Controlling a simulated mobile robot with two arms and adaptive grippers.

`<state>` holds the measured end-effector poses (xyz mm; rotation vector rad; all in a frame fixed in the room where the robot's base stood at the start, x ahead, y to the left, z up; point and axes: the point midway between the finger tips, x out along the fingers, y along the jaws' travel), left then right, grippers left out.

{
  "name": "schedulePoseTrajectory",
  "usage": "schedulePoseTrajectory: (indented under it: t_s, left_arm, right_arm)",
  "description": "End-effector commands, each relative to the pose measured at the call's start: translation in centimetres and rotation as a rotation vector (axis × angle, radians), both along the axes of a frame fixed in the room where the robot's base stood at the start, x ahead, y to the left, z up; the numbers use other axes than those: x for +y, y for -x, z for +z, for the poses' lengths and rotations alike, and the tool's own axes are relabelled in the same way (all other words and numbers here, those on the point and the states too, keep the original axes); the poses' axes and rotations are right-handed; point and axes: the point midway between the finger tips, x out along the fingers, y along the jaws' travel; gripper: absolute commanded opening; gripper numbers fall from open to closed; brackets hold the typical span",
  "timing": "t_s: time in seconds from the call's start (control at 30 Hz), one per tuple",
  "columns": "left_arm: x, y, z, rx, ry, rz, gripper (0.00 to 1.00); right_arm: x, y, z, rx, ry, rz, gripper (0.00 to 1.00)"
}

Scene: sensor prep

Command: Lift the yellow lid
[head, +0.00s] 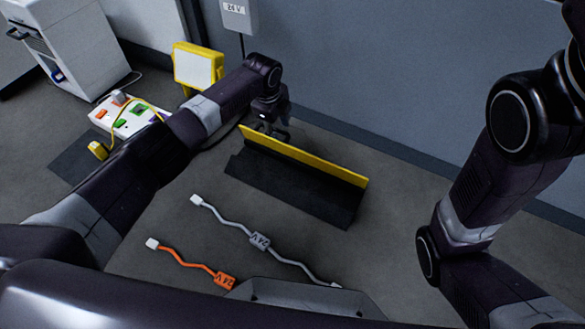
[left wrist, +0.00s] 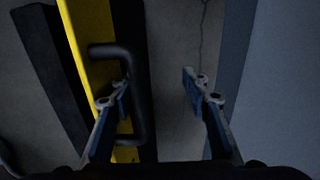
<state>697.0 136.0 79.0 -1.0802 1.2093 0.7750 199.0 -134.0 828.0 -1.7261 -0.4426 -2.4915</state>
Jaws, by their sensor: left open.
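The yellow lid (head: 305,162) is a long yellow strip standing along the back of a black box (head: 290,190) on the floor in the head view. In the left wrist view the lid (left wrist: 85,35) shows as a yellow panel at the left, with a black loop handle (left wrist: 138,95). My left gripper (head: 268,130) is at the lid's left part, on the wall side. In the left wrist view the gripper (left wrist: 158,85) is open, and the handle's bar appears between its fingers, nearer the left one. I cannot tell whether they touch. My right gripper is out of view.
A grey cable (head: 260,241) and an orange cable (head: 190,262) lie in front of the box. A white board with coloured parts (head: 130,118), a yellow-framed panel (head: 197,67) and a white cabinet (head: 75,45) are at the left. A grey wall (head: 400,80) stands close behind.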

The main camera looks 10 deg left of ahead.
Motion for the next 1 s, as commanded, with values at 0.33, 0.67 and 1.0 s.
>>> schedulePoseTrajectory:
  t_s: [0.33, 0.67, 1.0]
  left_arm:
    - [-0.3, -0.5, 1.9, -0.013, 0.008, -0.003, 0.43]
    - [-0.4, -0.6, 4.0, -0.016, 0.01, -0.004, 0.43]
    - [-0.5, -0.6, 6.0, -0.017, 0.011, -0.004, 0.43]
  right_arm:
    - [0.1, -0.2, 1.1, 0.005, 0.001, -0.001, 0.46]
    - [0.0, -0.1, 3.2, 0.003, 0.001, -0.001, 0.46]
    - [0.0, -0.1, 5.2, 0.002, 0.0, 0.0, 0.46]
